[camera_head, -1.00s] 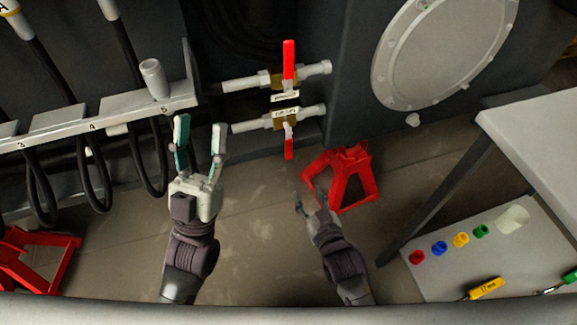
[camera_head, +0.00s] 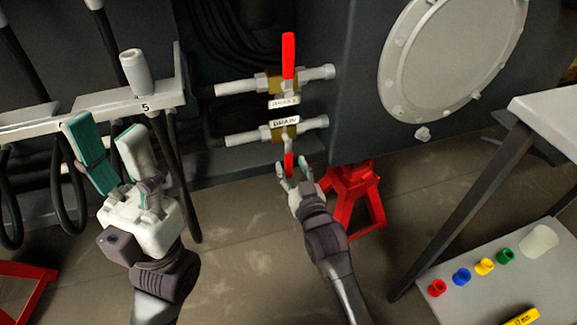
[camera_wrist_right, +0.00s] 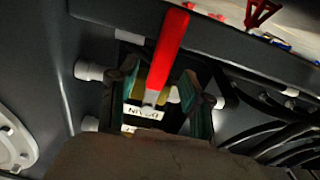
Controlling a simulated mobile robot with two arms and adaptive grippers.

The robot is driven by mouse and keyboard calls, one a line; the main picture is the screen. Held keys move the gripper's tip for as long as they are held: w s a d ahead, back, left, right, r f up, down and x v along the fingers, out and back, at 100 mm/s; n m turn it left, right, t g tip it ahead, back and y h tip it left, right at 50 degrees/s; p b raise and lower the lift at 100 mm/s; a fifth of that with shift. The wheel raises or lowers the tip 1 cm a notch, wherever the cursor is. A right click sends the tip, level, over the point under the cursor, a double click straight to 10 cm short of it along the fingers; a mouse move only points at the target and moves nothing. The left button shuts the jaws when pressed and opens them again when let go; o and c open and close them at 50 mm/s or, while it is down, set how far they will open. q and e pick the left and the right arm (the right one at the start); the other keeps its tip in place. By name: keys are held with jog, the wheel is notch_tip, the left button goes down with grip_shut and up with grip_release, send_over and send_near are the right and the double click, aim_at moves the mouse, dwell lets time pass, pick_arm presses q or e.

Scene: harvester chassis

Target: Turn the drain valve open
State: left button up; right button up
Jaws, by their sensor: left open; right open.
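The drain valve (camera_head: 284,130) is the lower of two brass valves on grey pipes, with a white label reading DRAIN. Its red handle (camera_head: 289,164) points down, across the pipe. My right gripper (camera_head: 293,172) is open at the handle, with one finger on either side. In the right wrist view the handle (camera_wrist_right: 169,50) stands between the open fingers (camera_wrist_right: 160,105), and the DRAIN label shows behind it. I cannot tell whether the fingers touch it. My left gripper (camera_head: 103,150) is open and empty, at the left below the grey bracket.
The upper valve (camera_head: 279,80) has a red handle pointing up, close above the drain valve. A red stand (camera_head: 353,195) is right of my right gripper. A grey bracket (camera_head: 100,108) with hanging black hoses is at the left. A table (camera_head: 550,115) is at the right.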

aim_at(289, 162)
jog(key=shift+b+x, duration=0.4)
jog(key=shift+x, duration=1.1)
jog(key=shift+c, duration=0.2)
grip_shut()
